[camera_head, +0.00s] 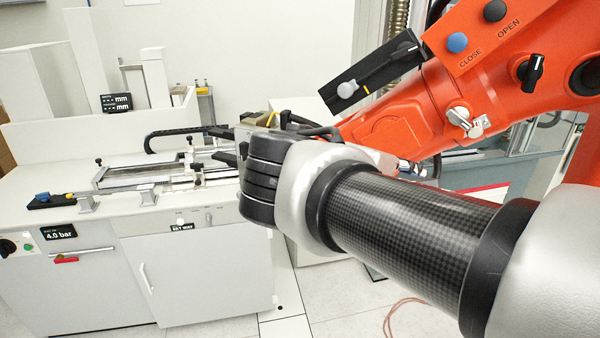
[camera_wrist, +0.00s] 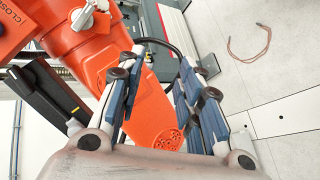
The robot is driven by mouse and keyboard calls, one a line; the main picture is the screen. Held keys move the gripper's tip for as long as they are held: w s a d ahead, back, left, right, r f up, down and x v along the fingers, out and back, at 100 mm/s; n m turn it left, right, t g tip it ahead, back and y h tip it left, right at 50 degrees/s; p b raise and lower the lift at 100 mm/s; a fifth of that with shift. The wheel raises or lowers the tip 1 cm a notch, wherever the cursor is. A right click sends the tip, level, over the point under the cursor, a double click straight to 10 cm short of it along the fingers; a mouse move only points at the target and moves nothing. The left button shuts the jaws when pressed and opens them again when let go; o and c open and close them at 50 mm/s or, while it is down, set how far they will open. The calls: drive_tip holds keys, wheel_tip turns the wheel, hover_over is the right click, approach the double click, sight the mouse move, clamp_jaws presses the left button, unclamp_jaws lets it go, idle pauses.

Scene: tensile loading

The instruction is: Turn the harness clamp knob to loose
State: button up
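An orange robot arm (camera_head: 400,115) carries a black pointer knob (camera_head: 531,70) and a silver knob (camera_head: 460,118). A black bar with a grey-tipped lever (camera_head: 347,88) and a yellow mark sits beside it. No legible label shows which one is the harness clamp knob. In the wrist view, a silver knob (camera_wrist: 82,18) shows on the orange arm at upper left. My gripper (camera_wrist: 162,62) is open and empty, with the orange arm's rounded end (camera_wrist: 158,115) behind the gap between its fingers. In the head view my wrist largely hides the fingers.
A blue button (camera_head: 457,43) marked CLOSE and a black one (camera_head: 495,11) marked OPEN sit on the orange arm. A white bench (camera_head: 60,215) with a metal fixture stands at left. A reddish cable (camera_wrist: 249,50) lies on the open floor.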

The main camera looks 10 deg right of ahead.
sight(404, 52)
drive_tip(key=s+f+m+g+y+b, duration=0.1)
drive_tip(key=s+f+y+b, duration=0.1)
drive_tip(key=s+f, duration=0.3)
wheel_tip(404, 52, down, 4)
drive_tip(key=shift+d+f+g+b, duration=0.1)
drive_tip(key=shift+d+g+b, duration=0.1)
drive_tip(key=shift+g+b, duration=0.15)
drive_tip(key=w+a+r+n+t+h+p, duration=0.1)
drive_tip(key=w+r+n+t+p, duration=0.2)
drive_tip(key=r, duration=0.6)
drive_tip(key=w+a+r+n+t+p, duration=0.1)
drive_tip(key=w+r+n+t+p, duration=0.25)
drive_tip(key=r, duration=0.55)
drive_tip(key=w+a+r+n+t+h+p, duration=0.1)
drive_tip(key=w+r+n+t+p, duration=0.25)
drive_tip(key=r, duration=0.45)
drive_tip(key=shift+g, duration=0.45)
drive_tip(key=p+x, duration=0.2)
drive_tip(key=x, duration=1.4)
drive_tip(key=shift+w+d+r, duration=0.15)
drive_tip(key=shift+w+d, duration=0.1)
drive_tip(key=shift+d, duration=0.1)
drive_tip(key=shift+c, duration=0.4)
clamp_jaws()
